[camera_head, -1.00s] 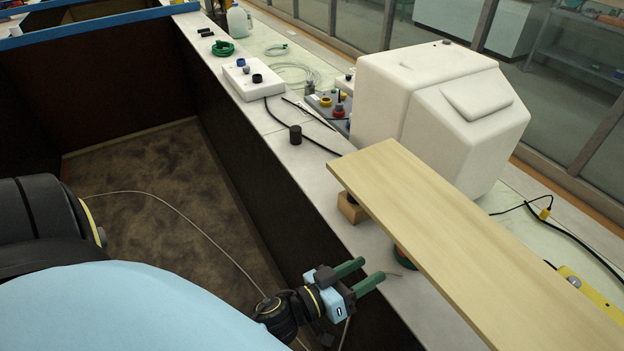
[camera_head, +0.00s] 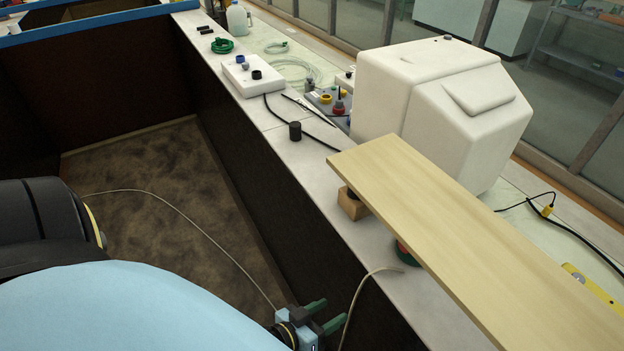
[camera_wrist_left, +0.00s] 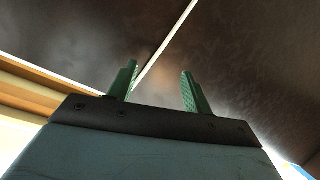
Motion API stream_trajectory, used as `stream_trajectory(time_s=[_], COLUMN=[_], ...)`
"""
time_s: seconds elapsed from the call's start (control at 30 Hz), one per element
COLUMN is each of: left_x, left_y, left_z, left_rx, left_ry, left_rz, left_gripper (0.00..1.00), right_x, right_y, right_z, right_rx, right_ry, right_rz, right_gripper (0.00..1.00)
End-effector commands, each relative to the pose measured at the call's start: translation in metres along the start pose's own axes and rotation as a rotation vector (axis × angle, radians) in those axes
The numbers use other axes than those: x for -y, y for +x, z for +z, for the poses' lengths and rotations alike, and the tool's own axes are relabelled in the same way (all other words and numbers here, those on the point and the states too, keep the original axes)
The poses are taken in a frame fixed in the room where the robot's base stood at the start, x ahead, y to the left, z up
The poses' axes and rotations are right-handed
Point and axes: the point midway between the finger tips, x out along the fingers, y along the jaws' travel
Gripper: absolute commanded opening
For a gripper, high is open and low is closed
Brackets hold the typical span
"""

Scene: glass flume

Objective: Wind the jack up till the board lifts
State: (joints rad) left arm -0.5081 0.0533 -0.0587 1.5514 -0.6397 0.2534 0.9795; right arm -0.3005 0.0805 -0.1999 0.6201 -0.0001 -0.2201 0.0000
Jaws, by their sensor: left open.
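The pale wooden board (camera_head: 450,230) lies along the bench. Its far end is over a small wooden block (camera_head: 353,205) with a dark top. Under the board's near edge, a round green and red part (camera_head: 405,253) shows, mostly hidden; I cannot tell if it is the jack. My left gripper (camera_head: 333,314) is low in the head view, left of the bench edge and apart from the board. Its green fingers, also in the left wrist view (camera_wrist_left: 158,88), are apart with nothing between them. My right gripper is not in view.
A large white casing (camera_head: 435,110) stands behind the board. A white control box (camera_head: 252,77), a black cylinder (camera_head: 295,131) and cables lie farther along the bench. A beige cable (camera_head: 362,290) hangs over the bench edge near my left gripper. A yellow level (camera_head: 590,288) lies at right.

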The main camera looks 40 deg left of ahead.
Motion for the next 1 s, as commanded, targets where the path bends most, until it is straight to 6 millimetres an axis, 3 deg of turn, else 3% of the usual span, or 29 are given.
stream_trajectory(time_s=[0.3,0.5,0.7,1.0], left_x=[0.025,0.036,0.040,0.041], left_y=[-0.002,-0.005,-0.007,-0.008], left_z=[0.060,0.086,0.098,0.099], left_rx=[0.135,0.200,0.231,0.234], left_ry=[0.043,0.066,0.076,0.077], left_rz=[-0.082,-0.116,-0.130,-0.131], left_gripper=[0.50,0.50,0.50,0.50], right_x=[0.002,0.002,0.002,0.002], right_y=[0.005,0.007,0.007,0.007], right_z=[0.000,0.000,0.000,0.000], right_rx=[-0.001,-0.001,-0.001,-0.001], right_ry=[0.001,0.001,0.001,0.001], right_rz=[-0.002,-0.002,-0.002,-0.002], right_gripper=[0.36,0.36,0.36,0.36])
